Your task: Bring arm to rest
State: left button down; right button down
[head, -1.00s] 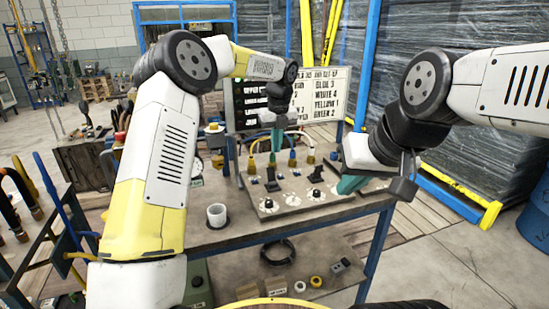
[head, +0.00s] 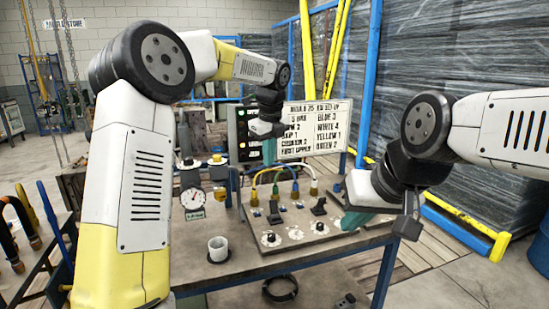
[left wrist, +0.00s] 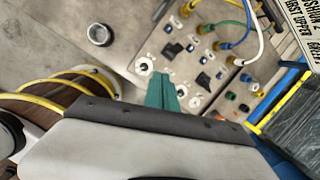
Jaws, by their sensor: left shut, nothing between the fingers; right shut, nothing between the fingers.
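My left arm arches in from the left of the head view. Its gripper (head: 268,147) hangs above the back of the control panel (head: 290,238), in front of the lettered board (head: 312,128). In the left wrist view its teal fingers (left wrist: 166,93) are together and empty, with the panel's knobs and switches below and beyond. My right arm comes in from the right. Its gripper (head: 354,220) is low by the right end of the panel, teal fingers shut, partly hidden by its own wrist.
Coloured cables (head: 272,174) loop above the panel's back. Wrapped stacks (head: 450,60) and a yellow-blue rail (head: 465,228) are at the right.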

pick_arm(q)
jog(key=s+a+r+n+t, duration=0.1)
jog(key=s+a+r+n, duration=0.15)
jog(key=s+n, duration=0.2)
jog(key=s+a+r+n, duration=0.2)
jog(key=s+a+n, duration=0.15)
jog(key=s, duration=0.25)
jog(key=s+a+f+n+t+h, duration=0.1)
jog(key=s+a+f+n, duration=0.1)
jog(key=s+n, duration=0.7)
jog(key=s+a+f+n+t+h, duration=0.1)
jog(key=s+a+n, duration=0.3)
jog(key=s+n, duration=0.5)
jog(key=s+f, duration=0.1)
jog(key=s, duration=0.2)
jog(key=shift+s+a+f+n+t+h, duration=0.25)
jog(key=shift+a+f+n+t+h, duration=0.05)
jog(key=shift+a+f+n, duration=0.1)
